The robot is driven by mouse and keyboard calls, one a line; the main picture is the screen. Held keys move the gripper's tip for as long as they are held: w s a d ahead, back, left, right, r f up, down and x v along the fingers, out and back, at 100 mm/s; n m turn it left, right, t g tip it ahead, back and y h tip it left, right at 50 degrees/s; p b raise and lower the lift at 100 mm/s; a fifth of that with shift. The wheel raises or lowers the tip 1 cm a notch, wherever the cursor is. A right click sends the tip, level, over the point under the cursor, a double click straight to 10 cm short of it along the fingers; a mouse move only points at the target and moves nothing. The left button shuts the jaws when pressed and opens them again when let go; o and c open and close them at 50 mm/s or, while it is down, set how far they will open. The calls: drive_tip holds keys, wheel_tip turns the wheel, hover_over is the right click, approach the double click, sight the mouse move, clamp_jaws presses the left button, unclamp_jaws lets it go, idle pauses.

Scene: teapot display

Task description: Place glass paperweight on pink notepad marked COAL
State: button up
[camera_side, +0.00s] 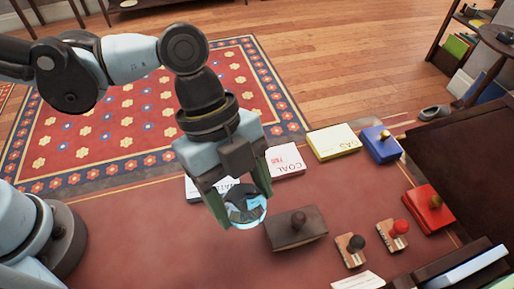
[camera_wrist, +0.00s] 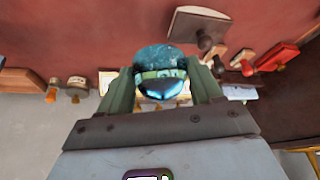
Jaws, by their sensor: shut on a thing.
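My gripper (camera_side: 240,198) is shut on the clear glass paperweight (camera_side: 246,214), which sits between the fingertips. The paperweight also shows in the wrist view (camera_wrist: 160,66) as a bluish dome between my two green fingers. The pale pink notepad marked COAL (camera_side: 287,164) lies on the red desk, behind and to the right of my gripper in the side view. My gripper hides part of its left side. The paperweight is apart from this notepad and appears to be above the desk.
A white notepad (camera_side: 196,188) lies left of COAL, partly hidden by my gripper; a yellow notepad (camera_side: 333,142) lies right. Nearby are a blue box (camera_side: 382,146), a dark brown blotter (camera_side: 296,232), a red box (camera_side: 430,210) and stamps (camera_side: 351,247). The desk's front left is clear.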

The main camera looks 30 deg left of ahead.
drive_tip(key=w+d+r+n, duration=0.1)
drive_tip(key=w+d+n, duration=0.1)
drive_tip(key=w, duration=0.4)
drive_tip(key=t, duration=0.1)
hover_over(280, 163)
drive_tip(key=a, duration=0.2)
drive_tip(key=shift+n, duration=0.3)
drive_tip(key=f, duration=0.6)
drive_tip(key=shift+w+d+f, duration=0.2)
drive_tip(key=shift+f, duration=2)
drive_tip(key=shift+f, duration=0.15)
drive_tip(key=o, duration=1.3)
drive_tip(key=shift+c, duration=0.2)
